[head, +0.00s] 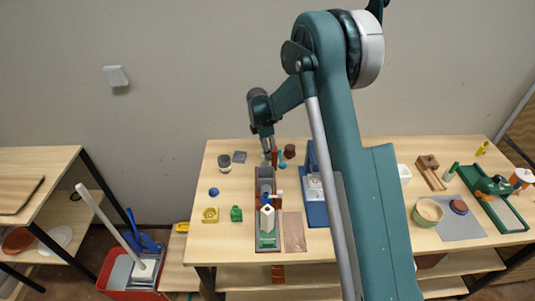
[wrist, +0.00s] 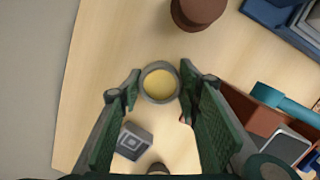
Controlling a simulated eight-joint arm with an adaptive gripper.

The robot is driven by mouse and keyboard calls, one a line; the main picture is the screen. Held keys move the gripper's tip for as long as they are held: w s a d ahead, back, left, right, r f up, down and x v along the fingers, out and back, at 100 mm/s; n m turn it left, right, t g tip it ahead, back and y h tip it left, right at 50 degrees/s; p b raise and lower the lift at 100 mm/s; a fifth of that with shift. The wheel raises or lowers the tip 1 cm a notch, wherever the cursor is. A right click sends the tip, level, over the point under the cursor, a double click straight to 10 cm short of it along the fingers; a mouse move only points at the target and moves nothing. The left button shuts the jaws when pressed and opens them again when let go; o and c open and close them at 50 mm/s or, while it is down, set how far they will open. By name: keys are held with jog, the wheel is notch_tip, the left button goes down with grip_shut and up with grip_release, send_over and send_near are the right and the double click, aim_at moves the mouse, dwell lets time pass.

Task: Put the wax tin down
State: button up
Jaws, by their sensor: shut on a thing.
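The wax tin (wrist: 160,82), a round grey tin with a pale yellow top, sits between the two fingertips of my gripper (wrist: 160,84) in the wrist view. The gripper is shut on its sides. The tin appears upright, with bare wood table (wrist: 95,90) around it. Whether its base touches the table cannot be told. In the head view my gripper (head: 268,152) is low over the back part of the table, and the tin is not clearly made out there.
A brown round pot (wrist: 197,12) stands beyond the tin. A red-brown holder with a teal tube (wrist: 280,103) is to the right. Bare table lies left of the tin.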

jog(key=shift+f, duration=0.65)
jog(key=shift+f, duration=0.15)
jog(key=o, duration=1)
jog(key=shift+o, duration=0.2)
notch_tip(320, 180, up, 12)
jog(key=a, duration=0.1)
jog(key=shift+s+a, duration=0.3)
jog(key=shift+s, duration=0.05)
